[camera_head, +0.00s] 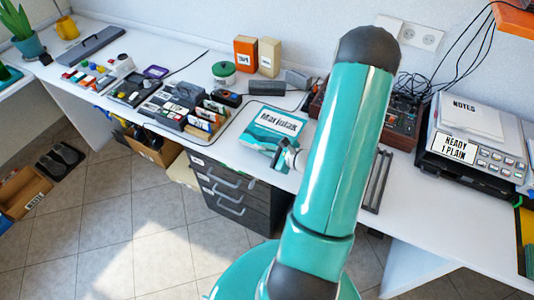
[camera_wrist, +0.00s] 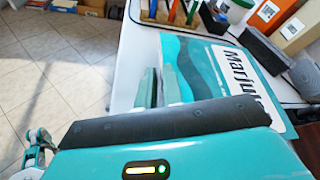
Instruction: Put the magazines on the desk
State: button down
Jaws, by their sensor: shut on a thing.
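A teal, black and white magazine (camera_head: 276,128) with the title "Marjutak" is at the front edge of the white desk (camera_head: 232,152). It also shows in the wrist view (camera_wrist: 210,72), its cover facing up. My gripper (camera_head: 286,157) is at the magazine's near edge, with its teal fingers (camera_wrist: 150,88) shut on that edge. The magazine lies over the desk top; I cannot tell whether all of it rests on the surface. My arm hides part of the desk to its right. I see no other magazine clearly.
A rack of cases (camera_head: 195,110) stands left of the magazine. A green-lidded pot (camera_head: 223,73), an orange box (camera_head: 245,54) and a beige box (camera_head: 269,57) stand behind. Dark drawers (camera_head: 235,195) stand below the desk edge.

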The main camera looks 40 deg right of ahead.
jog(key=shift+f, duration=1.05)
jog(key=c, duration=1.5)
grip_release()
jog(key=shift+c, duration=0.2)
